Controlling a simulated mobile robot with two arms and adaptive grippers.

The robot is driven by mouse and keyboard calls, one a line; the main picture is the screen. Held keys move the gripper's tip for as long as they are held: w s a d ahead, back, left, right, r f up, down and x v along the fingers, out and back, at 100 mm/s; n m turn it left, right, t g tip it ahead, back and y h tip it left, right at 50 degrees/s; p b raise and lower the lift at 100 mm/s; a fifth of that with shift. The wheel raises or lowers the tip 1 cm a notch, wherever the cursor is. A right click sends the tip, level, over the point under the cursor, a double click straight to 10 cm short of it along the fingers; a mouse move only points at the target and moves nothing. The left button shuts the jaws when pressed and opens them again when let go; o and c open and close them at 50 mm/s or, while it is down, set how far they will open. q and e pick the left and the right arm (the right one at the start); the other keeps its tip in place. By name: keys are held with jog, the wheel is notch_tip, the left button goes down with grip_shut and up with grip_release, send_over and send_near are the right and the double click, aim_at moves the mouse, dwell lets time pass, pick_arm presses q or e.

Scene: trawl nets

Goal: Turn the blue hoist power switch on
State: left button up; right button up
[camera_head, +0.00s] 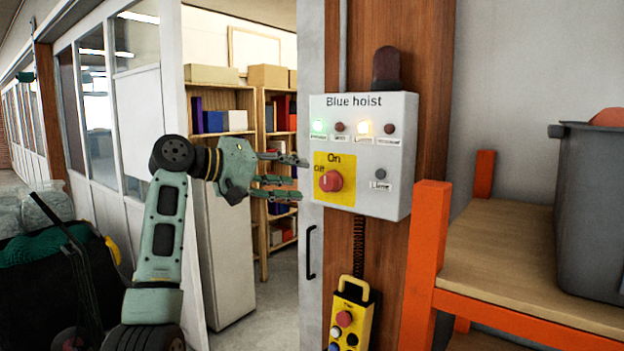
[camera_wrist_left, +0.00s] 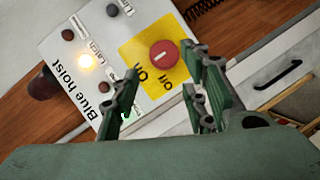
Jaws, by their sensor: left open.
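The grey-white control box (camera_head: 398,165) labelled "Blue hoist" is mounted on a wooden post. Its red rotary switch (camera_head: 331,181) sits on a yellow plate (camera_head: 347,198) marked "On" at the top and "Off" at upper left. A pale mark shows on the knob's face; I cannot tell exactly which label it points at. My left gripper (camera_head: 290,179) is open and empty, left of the switch and apart from it. In the left wrist view the red switch (camera_wrist_left: 163,54) shows beyond the spread fingers (camera_wrist_left: 165,92). My right gripper is out of view.
A green lamp (camera_head: 318,126) and a yellowish lamp (camera_head: 363,128) glow on the box; two red ones look dark. A yellow pendant (camera_head: 350,318) hangs below on a coiled cord. An orange-framed wooden bench (camera_head: 520,255) with a grey bin (camera_head: 590,215) stands right. A doorway opens behind my gripper.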

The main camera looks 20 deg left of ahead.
pick_arm(q)
jog(key=v, duration=0.4)
jog(key=shift+f, duration=0.1)
dwell(0.3)
